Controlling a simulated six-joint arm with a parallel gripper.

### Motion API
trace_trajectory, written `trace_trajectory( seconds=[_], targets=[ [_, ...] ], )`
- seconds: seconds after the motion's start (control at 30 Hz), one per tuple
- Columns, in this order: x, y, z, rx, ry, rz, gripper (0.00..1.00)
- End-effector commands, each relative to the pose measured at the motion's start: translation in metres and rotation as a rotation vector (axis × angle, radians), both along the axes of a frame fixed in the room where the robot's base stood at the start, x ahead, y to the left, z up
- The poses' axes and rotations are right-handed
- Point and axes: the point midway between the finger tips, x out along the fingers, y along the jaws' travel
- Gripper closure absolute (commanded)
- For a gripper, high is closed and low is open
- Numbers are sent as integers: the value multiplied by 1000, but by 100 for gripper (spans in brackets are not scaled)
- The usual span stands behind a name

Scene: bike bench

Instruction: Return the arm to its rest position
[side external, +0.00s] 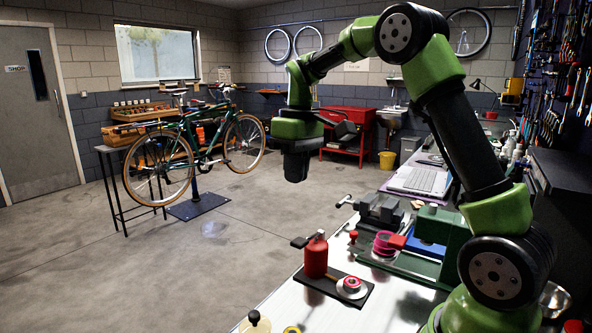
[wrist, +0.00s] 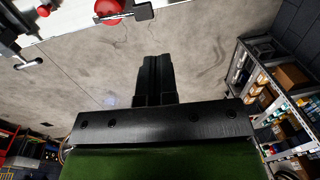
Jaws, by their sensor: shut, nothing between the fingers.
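My green and black arm rises from the right of the side external view. My gripper (side external: 296,168) hangs pointing down in the air, above and beyond the far edge of the white bench (side external: 285,300). It is apart from everything on the bench. In the wrist view my gripper (wrist: 153,62) is seen over bare concrete floor, with its fingers together and nothing held.
A red bottle (side external: 315,257) and a tape roll (side external: 351,285) stand on a dark tray (side external: 328,290). Open floor lies between.

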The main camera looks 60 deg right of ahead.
Motion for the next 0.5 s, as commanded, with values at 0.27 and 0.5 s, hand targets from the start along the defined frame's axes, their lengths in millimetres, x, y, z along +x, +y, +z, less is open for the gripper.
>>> trace_trajectory(
  seconds=[0.27,0.5],
  targets=[
    [-1,1,1,-1,-4,-1,100],
    [-28,34,37,-16,-119,-56,100]
  ],
)
